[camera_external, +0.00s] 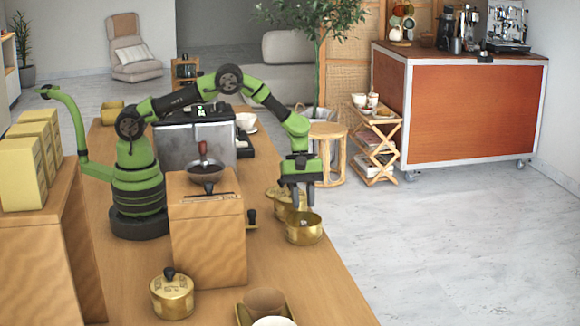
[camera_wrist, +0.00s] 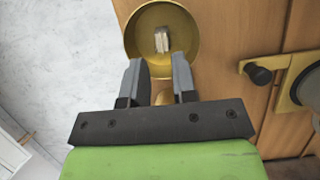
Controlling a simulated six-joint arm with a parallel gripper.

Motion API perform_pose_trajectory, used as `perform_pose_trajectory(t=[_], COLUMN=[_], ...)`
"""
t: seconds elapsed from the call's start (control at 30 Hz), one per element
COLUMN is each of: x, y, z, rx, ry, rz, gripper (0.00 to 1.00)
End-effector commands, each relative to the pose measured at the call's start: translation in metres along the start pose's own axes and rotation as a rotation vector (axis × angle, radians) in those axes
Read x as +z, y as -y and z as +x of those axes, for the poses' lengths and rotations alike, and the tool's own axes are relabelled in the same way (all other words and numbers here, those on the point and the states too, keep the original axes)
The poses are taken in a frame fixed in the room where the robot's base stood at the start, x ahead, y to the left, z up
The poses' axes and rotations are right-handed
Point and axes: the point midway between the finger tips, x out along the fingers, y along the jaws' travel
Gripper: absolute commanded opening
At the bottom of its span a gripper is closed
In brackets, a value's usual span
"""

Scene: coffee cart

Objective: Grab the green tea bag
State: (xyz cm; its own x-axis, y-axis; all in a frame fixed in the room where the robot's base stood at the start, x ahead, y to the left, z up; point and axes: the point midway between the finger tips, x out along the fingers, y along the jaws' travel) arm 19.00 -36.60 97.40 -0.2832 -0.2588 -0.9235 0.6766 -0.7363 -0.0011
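My gripper (camera_external: 303,196) hangs fingers-down just above an open brass pot (camera_external: 304,234) near the right edge of the wooden counter. In the wrist view my gripper (camera_wrist: 157,61) has its two fingers apart with nothing between them. The brass pot (camera_wrist: 188,22) lies beyond the fingertips there. A small pale, beige-looking packet (camera_wrist: 162,40), which may be the tea bag, is inside the pot, roughly in line with the gap between the fingers. No green shows on it. In the external view the pot's contents are too small to make out.
Another brass pot (camera_external: 282,204) stands close behind the open one. A lidded brass pot (camera_external: 172,294) is at the front. A wooden coffee grinder (camera_external: 208,235) stands left of the gripper, with its crank knob (camera_wrist: 259,75) toward the pot. The counter edge and open floor lie to the right.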

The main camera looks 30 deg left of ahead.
Motion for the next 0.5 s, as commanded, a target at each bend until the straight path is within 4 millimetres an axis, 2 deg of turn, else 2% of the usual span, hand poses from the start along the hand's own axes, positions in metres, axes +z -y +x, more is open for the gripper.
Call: perform_pose_trajectory(t=[0.23,0.5], x=[0.001,0.001], y=[0.001,0.002], z=[0.023,0.061], rx=[-0.003,0.000], ry=[-0.001,-0.002], rz=[0.002,0.002], gripper=[0.26,0.26])
